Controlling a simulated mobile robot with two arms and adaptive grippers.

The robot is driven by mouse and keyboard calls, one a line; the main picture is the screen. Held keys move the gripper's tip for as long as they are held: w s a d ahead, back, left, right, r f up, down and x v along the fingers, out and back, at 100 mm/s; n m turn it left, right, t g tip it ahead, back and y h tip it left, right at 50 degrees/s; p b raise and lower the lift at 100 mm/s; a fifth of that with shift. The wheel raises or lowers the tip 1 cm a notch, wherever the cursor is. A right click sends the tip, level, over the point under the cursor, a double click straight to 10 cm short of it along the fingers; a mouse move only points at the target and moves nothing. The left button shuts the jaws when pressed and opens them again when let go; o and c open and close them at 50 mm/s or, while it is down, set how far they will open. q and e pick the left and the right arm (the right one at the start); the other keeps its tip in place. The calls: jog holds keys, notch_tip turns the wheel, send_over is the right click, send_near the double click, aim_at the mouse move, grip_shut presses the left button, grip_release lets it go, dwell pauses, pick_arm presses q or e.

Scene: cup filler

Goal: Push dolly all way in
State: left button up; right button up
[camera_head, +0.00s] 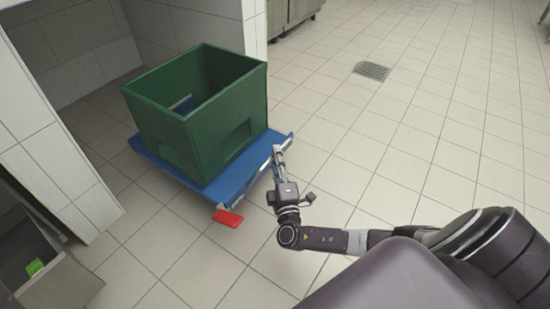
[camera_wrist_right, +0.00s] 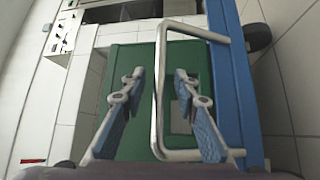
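The blue dolly (camera_head: 232,190) stands on the floor at the mouth of a tiled alcove in the head view, its near part outside. It carries a green crate (camera_head: 228,120). A red pedal (camera_head: 228,218) sticks out at its near corner. My right gripper (camera_head: 278,157) is at the dolly's right edge, beside a metal handle. In the right wrist view the gripper (camera_wrist_right: 160,82) is open, and a bar of the pale handle loop (camera_wrist_right: 160,60) runs between its fingers. Contact with the bar cannot be told. My left gripper is out of view.
Tiled walls (camera_head: 62,165) flank the alcove (camera_head: 85,45) on the left and at the back. A grey cabinet (camera_head: 50,275) with a green item (camera_head: 35,267) stands at the lower left. The tiled floor on the right is clear, with a drain (camera_head: 372,71).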

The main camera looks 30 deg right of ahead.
jog(key=shift+w+d, duration=0.3)
jog(key=shift+w, duration=0.35)
jog(key=shift+r, duration=0.1)
grip_shut()
